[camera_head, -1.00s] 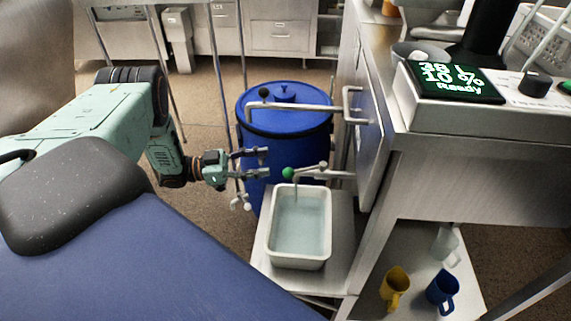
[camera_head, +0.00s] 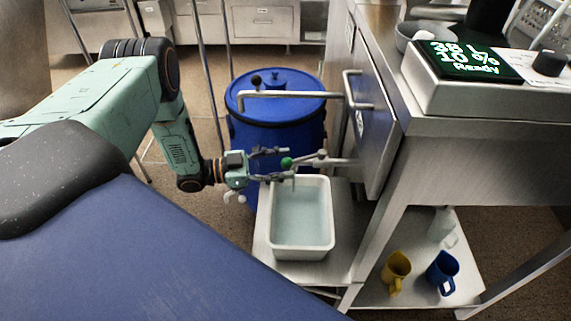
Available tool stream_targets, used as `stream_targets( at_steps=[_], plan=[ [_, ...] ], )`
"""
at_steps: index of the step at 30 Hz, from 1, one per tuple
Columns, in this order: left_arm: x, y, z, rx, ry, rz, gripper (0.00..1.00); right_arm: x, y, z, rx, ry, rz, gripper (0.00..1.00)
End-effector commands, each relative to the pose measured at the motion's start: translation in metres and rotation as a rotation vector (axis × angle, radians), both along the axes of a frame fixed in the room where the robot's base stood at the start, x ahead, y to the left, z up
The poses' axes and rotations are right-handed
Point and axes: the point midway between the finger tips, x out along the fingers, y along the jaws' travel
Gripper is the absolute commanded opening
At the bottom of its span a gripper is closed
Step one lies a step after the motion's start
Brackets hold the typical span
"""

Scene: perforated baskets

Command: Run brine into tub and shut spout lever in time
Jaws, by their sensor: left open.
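The white tub (camera_head: 302,254) stands on a steel shelf and holds pale, clear liquid. Above its back edge is a metal spout (camera_head: 340,162) with a lever (camera_head: 305,158) ending in a green knob (camera_head: 287,162). The lever points left, towards my left gripper. My left gripper (camera_head: 284,164) is open, one finger above and one below the knob's level. The knob appears at or between the fingertips; I cannot tell whether they touch. The gripper partly hides the spout outlet, and I cannot tell whether liquid is running. My right gripper is not in view.
A blue drum (camera_head: 275,115) stands behind the spout. A steel cabinet with a handle (camera_head: 357,92) borders the right side. A yellow mug (camera_head: 396,272) and a blue mug (camera_head: 441,273) sit on a lower shelf.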

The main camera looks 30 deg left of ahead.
Motion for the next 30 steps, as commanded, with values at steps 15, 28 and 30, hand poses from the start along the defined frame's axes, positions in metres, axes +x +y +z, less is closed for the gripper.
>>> stream_targets(
  at_steps=[15, 28, 30],
  plan=[
    [0.0112, -0.0079, 0.0004, 0.0, 0.0, -0.001, 0.47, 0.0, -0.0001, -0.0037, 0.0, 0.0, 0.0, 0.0],
    [0.011, -0.008, 0.0001, 0.001, 0.001, -0.001, 0.11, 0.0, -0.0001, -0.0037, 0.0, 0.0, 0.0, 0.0],
    [0.0109, -0.008, 0.0, 0.001, 0.001, -0.001, 0.05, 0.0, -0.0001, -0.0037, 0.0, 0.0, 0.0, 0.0]
  ],
)
